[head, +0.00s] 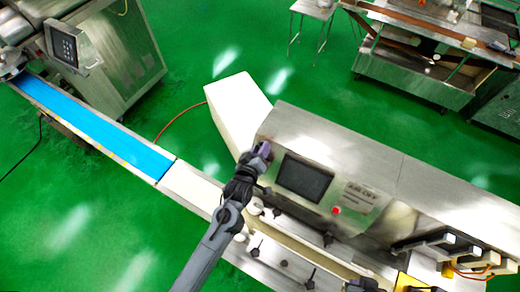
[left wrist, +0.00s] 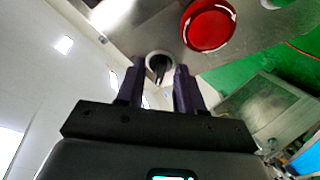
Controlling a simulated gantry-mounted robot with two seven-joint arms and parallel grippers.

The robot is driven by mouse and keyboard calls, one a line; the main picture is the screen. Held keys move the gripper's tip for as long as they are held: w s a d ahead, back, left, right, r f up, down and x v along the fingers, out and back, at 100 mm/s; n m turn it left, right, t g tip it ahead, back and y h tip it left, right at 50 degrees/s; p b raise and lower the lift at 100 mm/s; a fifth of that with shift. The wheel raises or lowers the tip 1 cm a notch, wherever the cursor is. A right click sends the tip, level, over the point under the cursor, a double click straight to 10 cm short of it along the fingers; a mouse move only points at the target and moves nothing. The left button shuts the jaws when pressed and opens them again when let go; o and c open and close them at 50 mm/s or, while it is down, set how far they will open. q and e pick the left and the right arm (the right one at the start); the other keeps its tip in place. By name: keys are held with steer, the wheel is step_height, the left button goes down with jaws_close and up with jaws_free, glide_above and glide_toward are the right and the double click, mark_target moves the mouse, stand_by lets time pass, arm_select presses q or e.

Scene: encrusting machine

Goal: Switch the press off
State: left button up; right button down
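The press is a long stainless machine (head: 325,150) with a dark screen in the head view. My left gripper (head: 264,151) is at the left end of its panel, beside the screen. In the left wrist view a round switch knob (left wrist: 159,64) with a dark grip and pale ring sits on the metal panel. The left gripper's dark fingers (left wrist: 158,88) are apart, one on each side of the knob; I cannot tell if they touch it. In the head view the gripper hides the knob. A dark part at the bottom edge may belong to my right arm; its fingers cannot be made out.
A red mushroom button (left wrist: 208,25) is close beside the knob in the left wrist view. Another red button (head: 336,210) is right of the screen (head: 303,177). A blue conveyor belt (head: 95,125) runs at the left. Black clamp handles (head: 310,279) stand along the machine's front.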

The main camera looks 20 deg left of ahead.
arm_select(q)
steer(key=b+v, duration=0.2)
steer(key=v, duration=0.8)
steer(key=shift+s, duration=0.35)
steer(key=shift+d+r, duration=0.1)
